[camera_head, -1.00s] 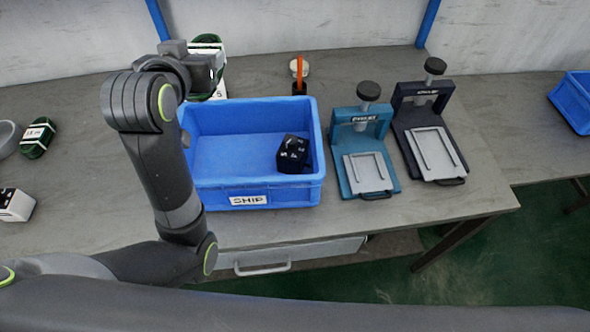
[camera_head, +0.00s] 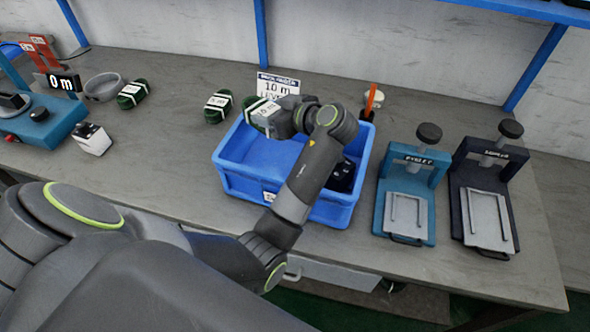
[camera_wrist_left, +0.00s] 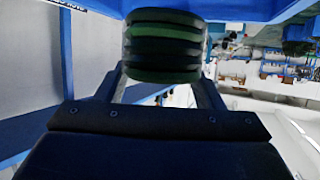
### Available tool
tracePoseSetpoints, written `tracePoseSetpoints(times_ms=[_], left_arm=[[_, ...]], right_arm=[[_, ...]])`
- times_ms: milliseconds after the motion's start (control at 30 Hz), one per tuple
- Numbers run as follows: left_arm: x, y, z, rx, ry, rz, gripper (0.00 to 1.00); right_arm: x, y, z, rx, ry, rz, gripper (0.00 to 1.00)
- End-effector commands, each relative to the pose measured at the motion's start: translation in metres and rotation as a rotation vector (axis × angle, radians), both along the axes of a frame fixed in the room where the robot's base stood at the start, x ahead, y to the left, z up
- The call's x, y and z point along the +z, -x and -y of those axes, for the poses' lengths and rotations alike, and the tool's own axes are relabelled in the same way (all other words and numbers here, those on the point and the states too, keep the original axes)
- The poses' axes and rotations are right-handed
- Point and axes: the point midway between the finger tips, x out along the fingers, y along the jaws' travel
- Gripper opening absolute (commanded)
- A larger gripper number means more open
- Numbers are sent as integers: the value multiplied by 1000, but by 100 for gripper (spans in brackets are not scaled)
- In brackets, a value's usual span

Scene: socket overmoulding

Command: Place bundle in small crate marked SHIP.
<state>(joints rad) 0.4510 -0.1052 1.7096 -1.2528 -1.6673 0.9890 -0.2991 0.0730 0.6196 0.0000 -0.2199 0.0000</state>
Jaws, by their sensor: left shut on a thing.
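The small blue crate (camera_head: 232,185) stands on the bench, its SHIP label partly hidden by my left arm. My left gripper (camera_head: 268,117) is shut on a dark green bundle (camera_head: 258,112) with a white label. It holds the bundle over the crate's back left part; the exact height cannot be told. In the left wrist view the green bundle (camera_wrist_left: 163,45) sits between the two fingers (camera_wrist_left: 163,75). A black block (camera_head: 342,175) lies inside the crate at the right, partly hidden by my arm. My right gripper is not in view.
Two more green bundles, one nearer (camera_head: 216,106) and one farther left (camera_head: 132,94), lie on the bench. A teal press (camera_head: 408,195) and a dark press (camera_head: 488,200) stand at right.

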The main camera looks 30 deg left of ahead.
Motion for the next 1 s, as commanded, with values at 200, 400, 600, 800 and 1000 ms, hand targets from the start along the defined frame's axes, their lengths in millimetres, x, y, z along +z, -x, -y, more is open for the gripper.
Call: tracePoseSetpoints(times_ms=[200, 400, 600, 800, 1000], left_arm=[[-36, 2, -2, 20, -1, -7, 31], [-61, 1, -1, 18, 0, -2, 31], [-86, 1, -1, 16, 0, -5, 31], [-100, 1, -1, 17, 1, 1, 31], [-100, 1, -1, 17, 1, 1, 31]], right_arm=[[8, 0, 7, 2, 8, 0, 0], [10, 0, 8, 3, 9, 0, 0], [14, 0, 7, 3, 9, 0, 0], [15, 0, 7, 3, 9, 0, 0], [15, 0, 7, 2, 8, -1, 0]])
